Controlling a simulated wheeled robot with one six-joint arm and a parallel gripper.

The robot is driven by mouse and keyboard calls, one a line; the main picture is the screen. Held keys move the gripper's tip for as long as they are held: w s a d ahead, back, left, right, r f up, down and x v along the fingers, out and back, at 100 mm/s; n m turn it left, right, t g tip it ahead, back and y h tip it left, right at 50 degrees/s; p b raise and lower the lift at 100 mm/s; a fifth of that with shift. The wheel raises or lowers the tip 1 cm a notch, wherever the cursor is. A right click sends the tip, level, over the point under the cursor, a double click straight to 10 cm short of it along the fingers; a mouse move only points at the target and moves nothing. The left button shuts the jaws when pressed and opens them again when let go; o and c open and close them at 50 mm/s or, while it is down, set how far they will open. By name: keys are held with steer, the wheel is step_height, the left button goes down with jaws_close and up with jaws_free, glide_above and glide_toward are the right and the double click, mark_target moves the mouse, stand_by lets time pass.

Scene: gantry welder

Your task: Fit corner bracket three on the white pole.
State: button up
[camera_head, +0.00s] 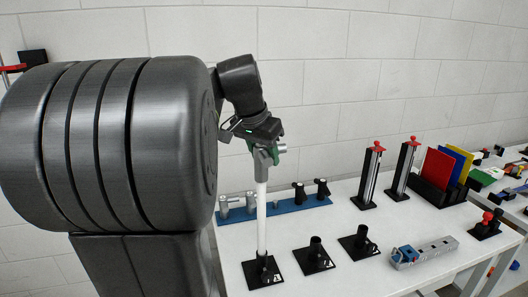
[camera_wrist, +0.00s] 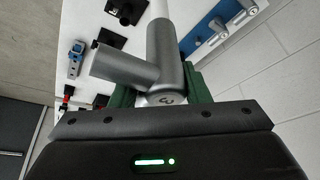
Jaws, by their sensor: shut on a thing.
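Corner bracket three (camera_head: 264,163) is a grey tube fitting with a side branch. It also shows in the wrist view (camera_wrist: 168,75), with a "3" on its near end. My gripper (camera_head: 262,148) is shut on it, its green fingers on either side. The white pole (camera_head: 261,215) stands upright in a black base (camera_head: 263,272) at the front of the table. The bracket is at the pole's top end, in line with it, and the two appear to meet. How far the pole reaches inside the bracket is hidden.
A blue rack (camera_head: 291,209) with grey and black fittings stands behind the pole. Two empty black bases (camera_head: 314,258) (camera_head: 357,246) are to its right. Black posts with red tops (camera_head: 370,175) and coloured plates (camera_head: 437,169) stand farther right. A grey-blue block (camera_head: 425,252) lies at the front.

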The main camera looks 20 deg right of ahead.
steer(key=o, duration=1.2)
steer(key=shift+o, duration=0.2)
steer(key=v, duration=1.4)
steer(key=shift+f, duration=0.15)
steer(key=x, duration=1.4)
steer(key=shift+r+p, duration=0.4)
steer(key=shift+r, duration=0.15)
